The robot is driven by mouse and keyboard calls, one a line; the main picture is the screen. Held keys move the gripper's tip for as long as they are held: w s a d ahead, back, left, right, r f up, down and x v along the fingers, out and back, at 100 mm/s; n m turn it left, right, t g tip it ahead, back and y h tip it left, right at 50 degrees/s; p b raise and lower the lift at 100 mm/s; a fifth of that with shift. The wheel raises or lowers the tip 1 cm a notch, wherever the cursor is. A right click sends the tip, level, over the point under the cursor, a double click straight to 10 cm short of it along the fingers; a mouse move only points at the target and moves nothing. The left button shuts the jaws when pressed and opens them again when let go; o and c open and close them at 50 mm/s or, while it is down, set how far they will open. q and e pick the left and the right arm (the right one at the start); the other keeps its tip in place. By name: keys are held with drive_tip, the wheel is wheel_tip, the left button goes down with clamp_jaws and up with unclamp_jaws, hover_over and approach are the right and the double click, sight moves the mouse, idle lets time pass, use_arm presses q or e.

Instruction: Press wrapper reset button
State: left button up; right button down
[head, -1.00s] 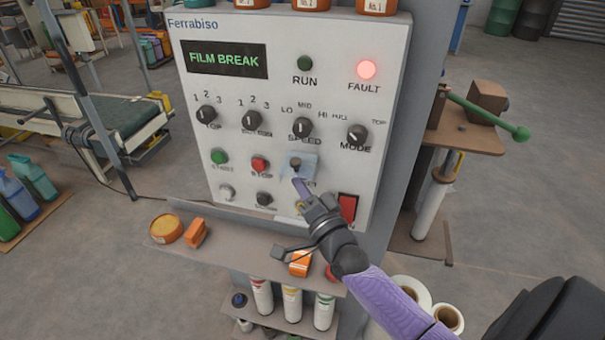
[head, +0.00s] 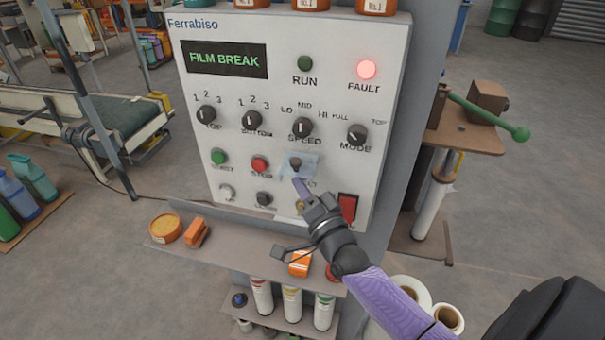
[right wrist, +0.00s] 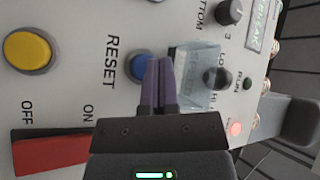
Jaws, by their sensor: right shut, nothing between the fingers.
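The blue reset button (right wrist: 138,66) shows in the right wrist view beside the printed word RESET, partly covered by my fingers. A clear flap (right wrist: 200,75) stands next to it; in the head view this flap (head: 308,164) is just above my fingertips. My right gripper (head: 297,182) is shut and empty, its purple fingers pointing at the panel. In the right wrist view its fingertips (right wrist: 159,62) overlap the button's edge; I cannot tell whether they touch it. The display (head: 225,60) reads FILM BREAK and the red FAULT lamp (head: 367,70) is lit. My left gripper is out of view.
The control panel (head: 215,110) carries several knobs, a green button (head: 219,157), a red button (head: 260,164) and a red switch (head: 347,207). A yellow button (right wrist: 28,50) is near RESET. A shelf (head: 235,250) with small orange items juts out below the panel.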

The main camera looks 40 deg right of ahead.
drive_tip(key=shift+d, duration=0.1)
drive_tip(key=shift+w+d, duration=0.25)
drive_tip(key=shift+w+d+b, duration=0.35)
drive_tip(key=shift+b, duration=0.15)
idle(0.7)
drive_tip(key=shift+s+a, duration=0.1)
drive_tip(key=shift+s+a+p, duration=0.55)
drive_tip(key=shift+a+p, duration=0.05)
drive_tip(key=shift+p, duration=0.05)
drive_tip(key=s+a+p, duration=0.2)
drive_tip(key=s+a, duration=0.1)
drive_tip(key=shift+s+a+p, duration=0.1)
drive_tip(key=shift+a+p, duration=0.2)
drive_tip(key=shift+a, duration=0.1)
